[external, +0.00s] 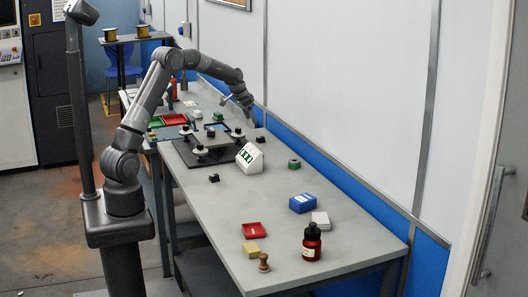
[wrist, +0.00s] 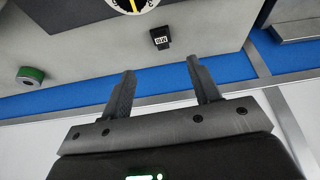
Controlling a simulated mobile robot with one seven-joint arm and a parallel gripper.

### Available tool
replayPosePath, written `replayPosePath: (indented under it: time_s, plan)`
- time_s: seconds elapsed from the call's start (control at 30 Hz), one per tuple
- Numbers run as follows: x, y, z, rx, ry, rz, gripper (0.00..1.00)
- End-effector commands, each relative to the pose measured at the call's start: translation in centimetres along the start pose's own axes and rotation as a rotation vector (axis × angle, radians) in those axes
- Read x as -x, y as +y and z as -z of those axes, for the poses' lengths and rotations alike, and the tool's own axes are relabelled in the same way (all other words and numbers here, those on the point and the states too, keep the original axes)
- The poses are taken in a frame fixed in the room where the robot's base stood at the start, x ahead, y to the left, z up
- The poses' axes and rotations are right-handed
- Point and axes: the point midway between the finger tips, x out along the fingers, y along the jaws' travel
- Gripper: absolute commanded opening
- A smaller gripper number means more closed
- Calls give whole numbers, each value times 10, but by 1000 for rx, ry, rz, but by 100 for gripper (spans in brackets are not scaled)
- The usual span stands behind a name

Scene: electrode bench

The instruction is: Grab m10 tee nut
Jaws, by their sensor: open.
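A small dark block (wrist: 160,39) with a pale label lies on the grey bench in the wrist view, above and beyond my fingertips. Its label is upside down and too small to read surely, so I cannot tell whether it is the M10 tee nut. My gripper (wrist: 163,75) is open and empty, its two fingers apart, with the blue wall strip behind them. In the external view my arm reaches to the wall side of the bench.
A green-ringed round part (wrist: 30,76) lies to the left in the wrist view. Nearer on the bench (external: 215,215) are a red tray (external: 255,230), a blue box (external: 302,203) and a red bottle (external: 311,243). The wall runs close behind.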

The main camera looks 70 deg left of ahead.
Motion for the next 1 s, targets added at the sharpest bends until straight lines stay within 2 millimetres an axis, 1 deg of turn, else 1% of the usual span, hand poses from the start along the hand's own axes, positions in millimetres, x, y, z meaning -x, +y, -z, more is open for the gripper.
replayPosePath:
  time_s: [0.17,0.4,0.57,0.8,0.9,1.0]
  plan:
    - [-16,-2,0,1,-2,-2,56]
    - [-53,-2,0,0,-2,-1,56]
    - [-67,-2,2,0,-1,-1,56]
    - [-100,-2,5,1,-1,-1,56]
    - [-108,-2,6,1,0,0,56]
    - [-110,-2,6,1,0,0,56]
